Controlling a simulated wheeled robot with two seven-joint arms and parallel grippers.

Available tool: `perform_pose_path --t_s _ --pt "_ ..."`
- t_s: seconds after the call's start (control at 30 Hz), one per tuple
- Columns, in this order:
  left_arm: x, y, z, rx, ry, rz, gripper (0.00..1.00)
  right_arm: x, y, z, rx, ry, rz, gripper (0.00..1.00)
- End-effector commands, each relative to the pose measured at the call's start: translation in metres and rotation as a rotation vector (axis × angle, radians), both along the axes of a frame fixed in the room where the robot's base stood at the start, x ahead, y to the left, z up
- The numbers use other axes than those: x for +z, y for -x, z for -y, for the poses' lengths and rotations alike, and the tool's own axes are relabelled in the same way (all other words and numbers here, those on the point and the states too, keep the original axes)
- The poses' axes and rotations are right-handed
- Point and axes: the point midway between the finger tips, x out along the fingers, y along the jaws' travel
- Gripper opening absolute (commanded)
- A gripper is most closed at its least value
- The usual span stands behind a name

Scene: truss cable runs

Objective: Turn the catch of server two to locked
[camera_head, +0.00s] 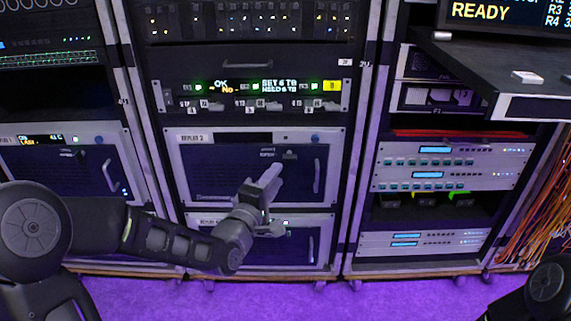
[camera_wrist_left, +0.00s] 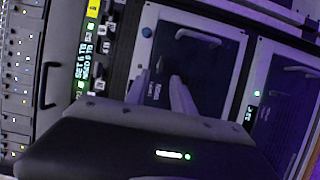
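Server two is the dark-fronted unit labelled REPLAY 2 (camera_head: 225,165) in the middle rack. Its catch (camera_head: 289,154) is a small dark piece on the upper part of the front, beside a small printed label (camera_head: 267,152). Which way the catch points is too small to tell. My left gripper (camera_head: 273,172) is in front of this unit, its fingertips just below and left of the catch. My right gripper is out of view.
A vertical handle (camera_head: 317,176) stands right of the catch on the same front. A panel with lit text (camera_head: 240,87) is above, and another replay unit (camera_head: 300,225) is below. A dark desk (camera_head: 500,75) juts out at the right. Orange cables (camera_head: 545,215) hang at far right.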

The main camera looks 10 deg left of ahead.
Motion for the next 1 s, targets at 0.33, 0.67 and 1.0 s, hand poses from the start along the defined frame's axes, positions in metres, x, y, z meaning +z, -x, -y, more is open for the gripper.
perform_pose_path --t_s 0.33,0.67,1.0 --pt "-0.003 -0.048 0.008 -0.001 0.001 0.0 0.29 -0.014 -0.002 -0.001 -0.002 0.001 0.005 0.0" --pt "-0.001 -0.072 0.011 -0.001 0.0 -0.002 0.29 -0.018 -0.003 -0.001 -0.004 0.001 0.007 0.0" --pt "-0.001 -0.072 0.011 -0.001 0.0 -0.002 0.16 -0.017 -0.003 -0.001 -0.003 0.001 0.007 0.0"
